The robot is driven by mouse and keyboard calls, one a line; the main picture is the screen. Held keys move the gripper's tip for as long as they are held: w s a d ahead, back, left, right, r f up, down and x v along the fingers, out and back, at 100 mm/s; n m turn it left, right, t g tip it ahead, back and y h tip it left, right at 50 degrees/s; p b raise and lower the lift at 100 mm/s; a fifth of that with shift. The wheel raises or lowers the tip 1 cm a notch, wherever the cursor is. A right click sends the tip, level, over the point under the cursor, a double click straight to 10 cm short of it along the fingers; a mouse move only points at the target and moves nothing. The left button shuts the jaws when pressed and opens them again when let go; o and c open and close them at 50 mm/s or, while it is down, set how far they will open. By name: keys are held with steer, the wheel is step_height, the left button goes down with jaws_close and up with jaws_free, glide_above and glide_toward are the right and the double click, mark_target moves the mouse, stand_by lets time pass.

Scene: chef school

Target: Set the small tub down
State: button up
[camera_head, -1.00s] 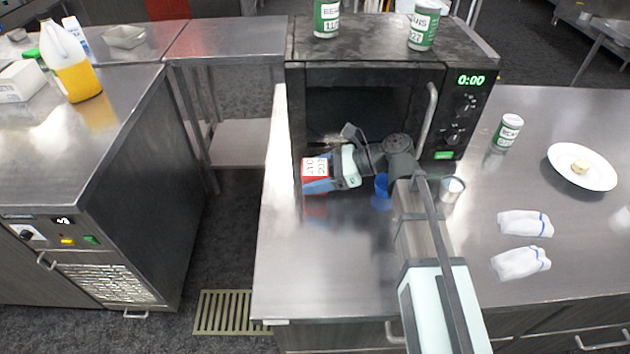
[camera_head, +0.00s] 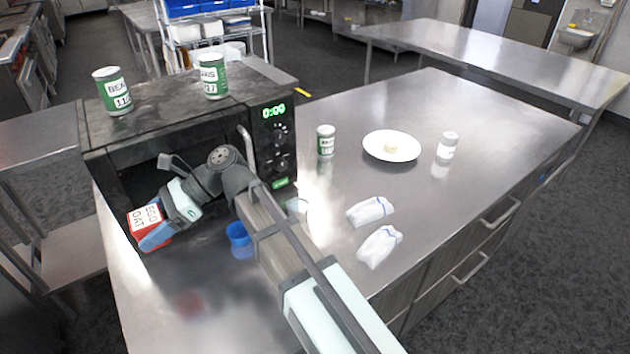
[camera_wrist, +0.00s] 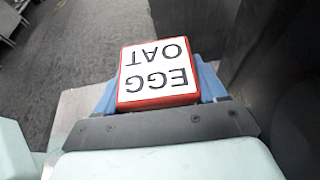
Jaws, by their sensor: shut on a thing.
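The small tub (camera_head: 148,221) is red with a white label reading "EGG OAT". My gripper (camera_head: 156,236) is shut on it, with blue fingers on its sides. The tub is at the left end of the steel counter, in front of the microwave. It appears held above the counter, though the gap is hard to judge. In the wrist view the tub (camera_wrist: 157,74) sits between the blue fingers (camera_wrist: 158,88), label towards the camera. Its underside is hidden.
The black microwave (camera_head: 180,130) has cans (camera_head: 112,92) on top. A blue cup (camera_head: 239,240) stands near my arm. Two white cloths (camera_head: 370,211), a can (camera_head: 325,141), a white plate (camera_head: 391,146) and a jar (camera_head: 446,147) are further right. The counter front (camera_head: 200,310) is clear.

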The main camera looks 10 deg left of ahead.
mark_target(144, 216)
step_height(144, 216, up, 25)
steer(key=w+d+m+t+y, duration=0.25)
steer(key=w+d, duration=0.35)
steer(key=w, duration=0.6)
steer(key=w+d+m+t+y, duration=0.1)
steer(key=w+d+m+t, duration=0.4)
steer(key=w, duration=0.6)
steer(key=w+d+m+t, duration=0.65)
steer(key=w+d, duration=1.15)
steer(key=d, duration=0.3)
steer(key=shift+n+t+h, duration=0.3)
steer(key=shift+n+h, duration=0.05)
steer(key=shift+n, duration=0.05)
steer(key=shift+d+f, duration=0.15)
steer(key=shift+f, duration=9)
steer(key=shift+d+f, duration=0.1)
steer(key=shift+f, duration=9)
steer(key=shift+f, duration=0.1)
steer(key=o, duration=1.2)
